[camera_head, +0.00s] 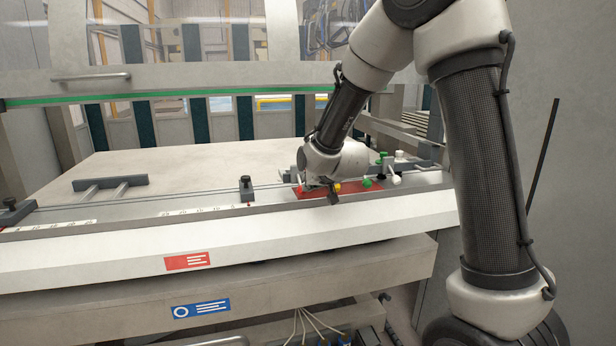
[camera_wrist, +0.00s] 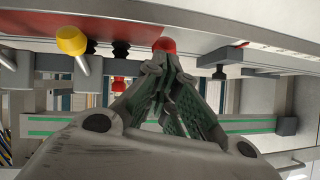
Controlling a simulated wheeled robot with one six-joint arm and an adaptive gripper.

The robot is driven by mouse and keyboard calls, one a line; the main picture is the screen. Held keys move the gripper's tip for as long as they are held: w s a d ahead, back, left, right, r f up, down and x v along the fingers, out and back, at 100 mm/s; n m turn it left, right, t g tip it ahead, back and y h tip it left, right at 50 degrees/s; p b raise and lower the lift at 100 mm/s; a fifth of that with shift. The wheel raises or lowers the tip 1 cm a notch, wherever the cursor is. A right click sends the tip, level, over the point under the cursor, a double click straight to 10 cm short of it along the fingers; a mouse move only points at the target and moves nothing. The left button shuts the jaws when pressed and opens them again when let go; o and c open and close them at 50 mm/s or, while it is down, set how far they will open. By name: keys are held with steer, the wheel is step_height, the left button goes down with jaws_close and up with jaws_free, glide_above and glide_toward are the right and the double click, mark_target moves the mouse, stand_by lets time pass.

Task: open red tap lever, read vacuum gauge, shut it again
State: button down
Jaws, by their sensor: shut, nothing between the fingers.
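My gripper (camera_wrist: 160,66) is shut and empty. In the wrist view its fingertips are close to a round red knob (camera_wrist: 164,45); I cannot tell whether they touch it. This may be the red tap lever's end, but its shaft is not clear. In the head view my gripper (camera_head: 333,197) is low over the red plate (camera_head: 312,193) on the machine's front ledge, and my wrist hides part of that spot. No vacuum gauge face can be made out in either view.
A yellow knob (camera_wrist: 71,40) stands left of the red one in the wrist view. In the head view, a green knob (camera_head: 367,183) and white fittings (camera_head: 394,179) stand right of my gripper. A black clamp (camera_head: 246,188) stands on the ledge to the left. The pale table behind is mostly clear.

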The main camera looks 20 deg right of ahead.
steer(key=shift+f, duration=0.55)
stand_by(0.4)
